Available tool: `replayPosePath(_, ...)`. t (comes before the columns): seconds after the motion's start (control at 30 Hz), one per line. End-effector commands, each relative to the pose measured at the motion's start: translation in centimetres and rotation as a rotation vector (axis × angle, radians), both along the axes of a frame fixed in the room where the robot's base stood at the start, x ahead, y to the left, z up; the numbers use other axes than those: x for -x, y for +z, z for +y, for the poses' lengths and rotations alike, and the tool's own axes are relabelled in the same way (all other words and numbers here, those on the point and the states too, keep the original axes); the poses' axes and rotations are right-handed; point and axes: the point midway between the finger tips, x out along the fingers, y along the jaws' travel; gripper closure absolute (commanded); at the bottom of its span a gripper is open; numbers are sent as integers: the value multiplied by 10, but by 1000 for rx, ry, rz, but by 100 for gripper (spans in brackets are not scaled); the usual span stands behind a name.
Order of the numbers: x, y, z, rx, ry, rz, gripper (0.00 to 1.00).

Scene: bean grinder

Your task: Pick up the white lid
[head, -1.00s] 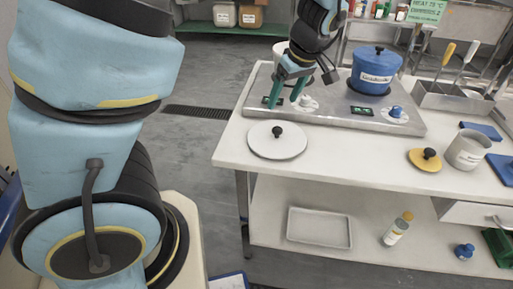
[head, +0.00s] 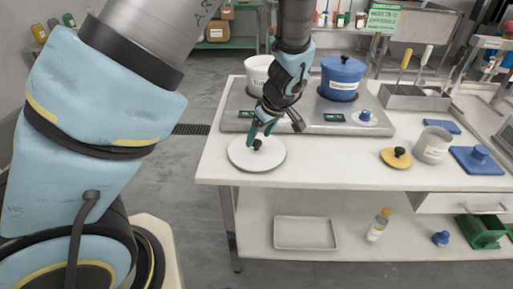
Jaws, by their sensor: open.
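The white lid (head: 271,160) is a round flat disc with a black knob (head: 257,144). It lies on the table's near left part, in front of the metal cooktop. My gripper (head: 259,134) is open and points down over the lid, with its green fingers close to the knob. The fingers partly cover the back of the lid. I cannot tell whether they touch the knob or stand on both sides of it.
A white pot (head: 257,72) and a blue lidded pot (head: 342,78) stand on the cooktop (head: 235,121). The table (head: 330,170) is clear between the two lids.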

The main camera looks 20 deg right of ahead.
Motion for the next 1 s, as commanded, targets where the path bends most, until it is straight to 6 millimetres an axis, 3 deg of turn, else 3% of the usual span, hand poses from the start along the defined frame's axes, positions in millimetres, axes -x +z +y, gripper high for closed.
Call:
replayPosePath(0.2, -7, -18, 3, -2, 0, 1, 26)
replayPosePath(0.47, -8, -21, 3, 1, -1, 0, 26)
replayPosePath(1.0, -8, -20, 3, 1, 0, 0, 87)
